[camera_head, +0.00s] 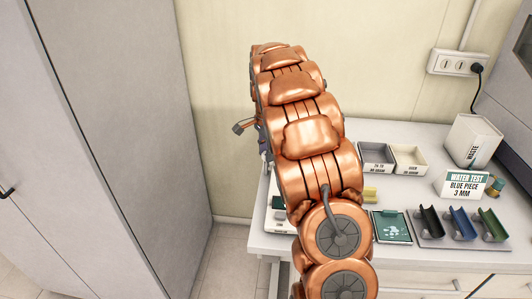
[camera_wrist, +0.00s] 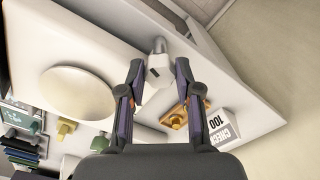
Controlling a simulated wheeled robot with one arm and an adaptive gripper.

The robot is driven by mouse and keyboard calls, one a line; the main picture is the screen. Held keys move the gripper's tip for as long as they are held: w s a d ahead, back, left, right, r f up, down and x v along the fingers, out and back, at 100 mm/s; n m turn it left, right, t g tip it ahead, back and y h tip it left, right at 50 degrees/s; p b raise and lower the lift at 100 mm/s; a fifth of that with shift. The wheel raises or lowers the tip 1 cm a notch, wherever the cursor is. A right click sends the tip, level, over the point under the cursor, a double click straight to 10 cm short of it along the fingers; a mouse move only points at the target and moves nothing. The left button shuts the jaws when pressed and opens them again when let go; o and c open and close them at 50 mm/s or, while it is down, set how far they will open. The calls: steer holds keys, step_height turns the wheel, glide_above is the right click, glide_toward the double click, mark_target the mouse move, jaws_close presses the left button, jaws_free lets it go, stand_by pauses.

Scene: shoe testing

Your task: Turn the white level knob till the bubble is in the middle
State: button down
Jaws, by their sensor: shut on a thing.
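The white level knob (camera_wrist: 159,70) shows in the wrist view between my fingertips, below a grey rounded piece at the corner of a white body. My gripper (camera_wrist: 158,72) is shut on the knob, with one dark finger on each side. I cannot make out the level bubble in either view. In the head view my copper arm covers the gripper and the knob.
In the wrist view a round white plate (camera_wrist: 78,93) lies left of my fingers. A brass piece (camera_wrist: 177,119) and a "CHECK 100" sign (camera_wrist: 221,127) are at the right. In the head view, trays (camera_head: 408,159), a water test sign (camera_head: 462,184) and a waste box (camera_head: 473,141) stand on the table.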

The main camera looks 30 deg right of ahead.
steer(key=shift+w+r, duration=0.1)
steer(key=shift+r, duration=0.05)
steer(key=c, duration=0.8)
jaws_free()
step_height(320, 180, up, 12)
steer(key=shift+f, duration=0.1)
stand_by(0.7)
